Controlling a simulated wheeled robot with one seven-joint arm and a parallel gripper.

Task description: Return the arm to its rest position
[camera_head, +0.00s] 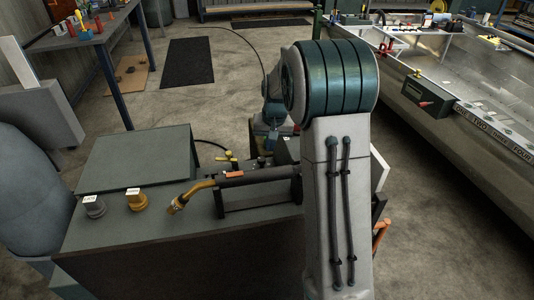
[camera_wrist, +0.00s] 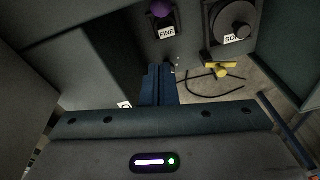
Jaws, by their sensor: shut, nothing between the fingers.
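My arm (camera_head: 340,150), grey with teal bands, rises in the front middle of the head view and folds over at the top. Its far part goes down behind the elbow, and the gripper cannot be made out there. In the wrist view my gripper (camera_wrist: 158,84) shows as two blue fingers pressed together, with nothing between them. Past them stand a purple knob-like piece (camera_wrist: 161,8) labelled FINE and a round dark spool (camera_wrist: 232,20) with a partly readable label. Both are apart from the fingers.
A dark cart top (camera_head: 115,232) carries grey (camera_head: 94,207) and yellow (camera_head: 136,200) pieces and a brass-nosed torch (camera_head: 178,202) on a black cradle. A metal hull (camera_head: 480,140) lines the right; a green box (camera_head: 428,96) hangs on its edge. A workbench (camera_head: 70,42) stands upper left. Floor between is mostly clear.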

